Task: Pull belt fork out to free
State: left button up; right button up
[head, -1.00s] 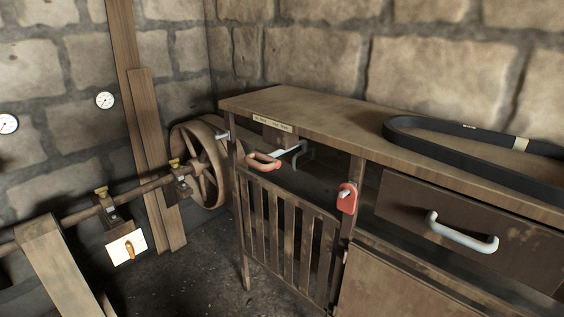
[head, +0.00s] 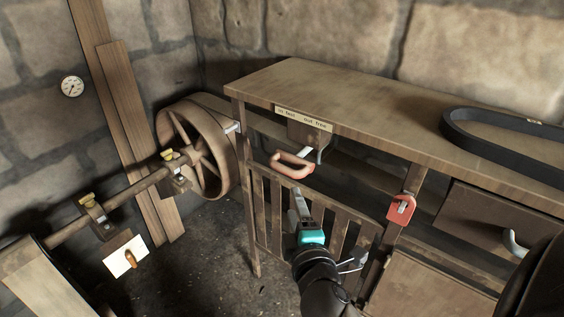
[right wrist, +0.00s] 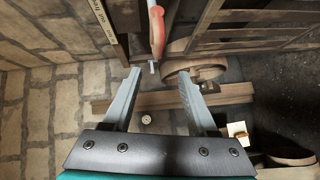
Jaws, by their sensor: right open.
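The belt fork handle (head: 292,163), an orange-red D-shaped grip, sticks out from under the bench top, below a label plate (head: 303,118) whose text seems to mention "out free". My right gripper (head: 297,193) is below and in front of the handle, in front of the slatted gate. In the right wrist view the jaws (right wrist: 159,78) are open and empty, and the red handle (right wrist: 157,28) lies ahead, in line with the gap between the fingers and apart from them. My left gripper is not in view.
The slatted gate (head: 275,205) and a red latch (head: 400,209) are close to my right arm. A dark belt (head: 490,150) lies on the bench top (head: 370,112). A spoked pulley (head: 192,150) on a shaft stands left of the bench. Open floor lies front left.

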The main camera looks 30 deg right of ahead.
aim_at(284, 173)
jog(key=b+x, duration=0.1)
jog(key=x, duration=1.3)
jog(key=shift+w+b, duration=0.1)
jog(key=shift+b, duration=0.25)
jog(key=shift+w+d, duration=0.15)
jog(key=shift+w, duration=0.35)
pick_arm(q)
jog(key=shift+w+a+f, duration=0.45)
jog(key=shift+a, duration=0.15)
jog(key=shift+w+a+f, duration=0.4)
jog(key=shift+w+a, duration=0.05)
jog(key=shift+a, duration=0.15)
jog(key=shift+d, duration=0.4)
pick_arm(e)
grip_shut()
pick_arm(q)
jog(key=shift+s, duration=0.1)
